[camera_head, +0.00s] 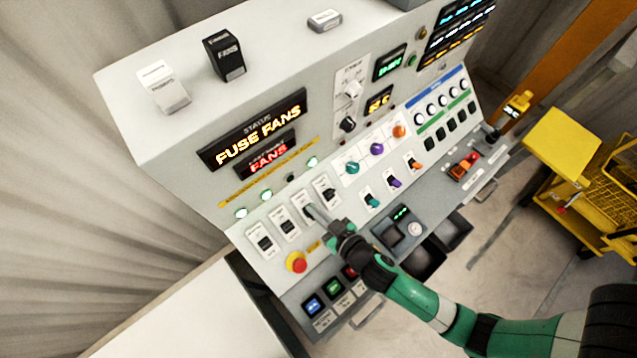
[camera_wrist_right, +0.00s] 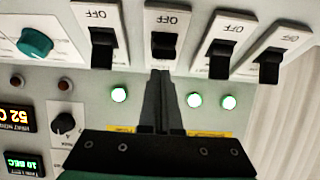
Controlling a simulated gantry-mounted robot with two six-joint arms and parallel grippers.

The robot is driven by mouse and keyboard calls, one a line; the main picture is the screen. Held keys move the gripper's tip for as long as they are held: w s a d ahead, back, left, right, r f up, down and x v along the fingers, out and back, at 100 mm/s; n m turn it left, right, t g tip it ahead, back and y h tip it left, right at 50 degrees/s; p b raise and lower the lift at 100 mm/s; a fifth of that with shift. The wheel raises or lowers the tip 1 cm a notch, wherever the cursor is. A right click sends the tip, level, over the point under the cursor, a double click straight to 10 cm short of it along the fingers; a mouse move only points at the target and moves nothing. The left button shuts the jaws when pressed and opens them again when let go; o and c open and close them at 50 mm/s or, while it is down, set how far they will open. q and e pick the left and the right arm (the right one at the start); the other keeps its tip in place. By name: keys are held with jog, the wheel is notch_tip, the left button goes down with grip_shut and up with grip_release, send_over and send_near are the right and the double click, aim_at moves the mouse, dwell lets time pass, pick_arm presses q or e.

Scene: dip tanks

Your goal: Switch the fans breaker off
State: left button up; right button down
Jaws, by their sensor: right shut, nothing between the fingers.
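A row of several breaker switches with black levers sits on the sloping panel; their names are too small to read. My right gripper (camera_head: 312,213) is shut and empty, its tips at the third breaker from the left (camera_head: 307,210). My left gripper is out of view.
Above the breakers, the lamp (camera_head: 290,178) over the third is dark; the others, such as the left lamp (camera_head: 240,213), are lit. A red emergency button (camera_head: 296,262) sits just below the row. A black FANS block (camera_head: 224,56) and white block (camera_head: 164,87) stand on top.

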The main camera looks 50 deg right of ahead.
jog(key=shift+w, duration=0.4)
jog(key=r+p, duration=0.2)
jog(key=w+r+p, duration=0.1)
jog(key=r+p, duration=0.1)
jog(key=shift+w+d+r, duration=0.15)
jog(key=shift+w+r, duration=0.05)
jog(key=shift+r, duration=0.1)
jog(key=shift+s+f+b, duration=0.5)
jog(key=shift+s, duration=0.15)
jog(key=s+a+b, duration=0.1)
jog(key=s+b, duration=0.1)
jog(key=s, duration=0.6)
jog(key=shift+s+r, duration=0.25)
jog(key=shift+r, duration=0.15)
